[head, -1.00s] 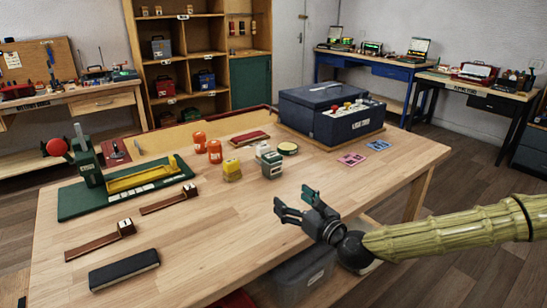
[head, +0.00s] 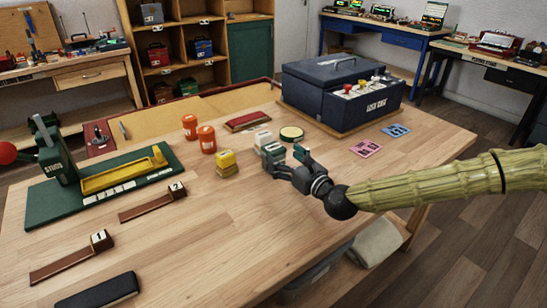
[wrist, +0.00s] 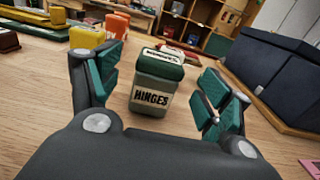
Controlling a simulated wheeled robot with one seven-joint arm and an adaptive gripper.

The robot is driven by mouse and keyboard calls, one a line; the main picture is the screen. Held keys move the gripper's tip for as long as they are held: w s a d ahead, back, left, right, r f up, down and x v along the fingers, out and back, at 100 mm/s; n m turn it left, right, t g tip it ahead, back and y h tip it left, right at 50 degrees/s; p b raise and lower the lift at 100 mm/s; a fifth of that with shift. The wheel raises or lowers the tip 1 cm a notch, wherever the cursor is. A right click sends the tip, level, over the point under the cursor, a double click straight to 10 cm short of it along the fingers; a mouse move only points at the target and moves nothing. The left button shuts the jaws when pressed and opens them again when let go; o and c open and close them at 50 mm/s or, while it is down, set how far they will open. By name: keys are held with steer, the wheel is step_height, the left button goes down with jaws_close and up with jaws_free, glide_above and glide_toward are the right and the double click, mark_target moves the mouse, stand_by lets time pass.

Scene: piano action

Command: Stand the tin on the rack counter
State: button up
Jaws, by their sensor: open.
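A dark green and cream tin (wrist: 152,95) labelled HINGES stands upright on the wooden table, between and just beyond my fingertips in the wrist view. In the head view the same tin (head: 270,150) is partly hidden by my gripper (head: 287,158). My gripper (wrist: 155,92) is open, with green-padded fingers on either side of the tin and gaps showing on both sides. I cannot tell which surface is the rack counter; open shelves (head: 190,85) stand at the back.
Yellow (head: 227,163) and orange (head: 207,139) tins stand left of my gripper. A green fixture (head: 48,192) fills the left. The table's middle front is clear.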

mark_target(274, 147)
steer(key=shift+w+a+f, duration=0.1)
steer(key=shift+w+a, duration=0.1)
steer(key=shift+w, duration=0.1)
steer(key=shift+a+r, duration=0.1)
steer(key=shift+r, duration=0.15)
steer(key=x, duration=0.3)
steer(key=shift+w+f+p, duration=0.1)
steer(key=shift+f+p, duration=0.2)
steer(key=shift+p, duration=0.05)
steer(key=shift+x, duration=0.9)
steer(key=c, duration=1.4)
steer(key=shift+r, duration=0.1)
